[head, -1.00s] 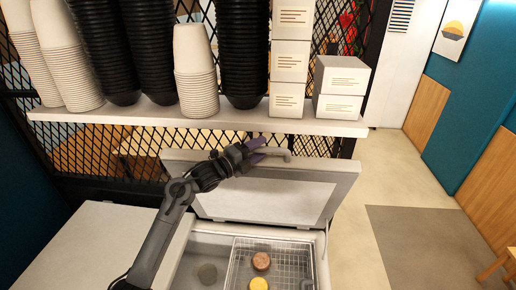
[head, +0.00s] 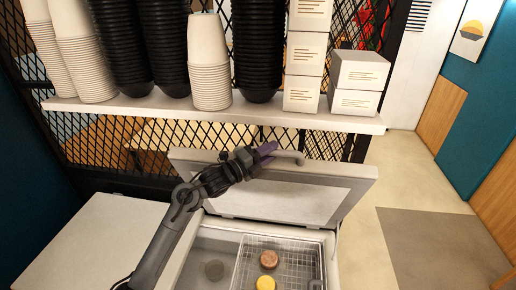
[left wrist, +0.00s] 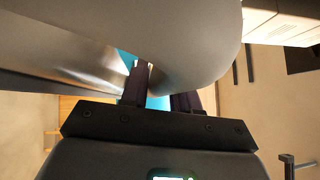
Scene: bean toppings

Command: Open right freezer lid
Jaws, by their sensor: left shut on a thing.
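The right freezer lid (head: 292,196) stands raised and tilted back behind the freezer opening in the head view. Its grey handle (head: 288,156) runs along the lid's top edge. My left gripper (head: 268,150) is at the left part of this handle, with its purple fingers shut on it. In the left wrist view the dark fingers (left wrist: 158,88) reach up to the large, smooth grey handle (left wrist: 195,40), which hides part of them. Below the lid, the open freezer shows a wire basket (head: 300,262) with a brown round item (head: 269,259) and a yellow one (head: 265,283). My right gripper is not in view.
A shelf (head: 215,112) with cup stacks, black bowl stacks and white boxes (head: 358,80) hangs above and behind the lid. A black mesh partition (head: 95,150) stands behind. A closed white top (head: 95,240) lies left of the opening. Floor is clear at right.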

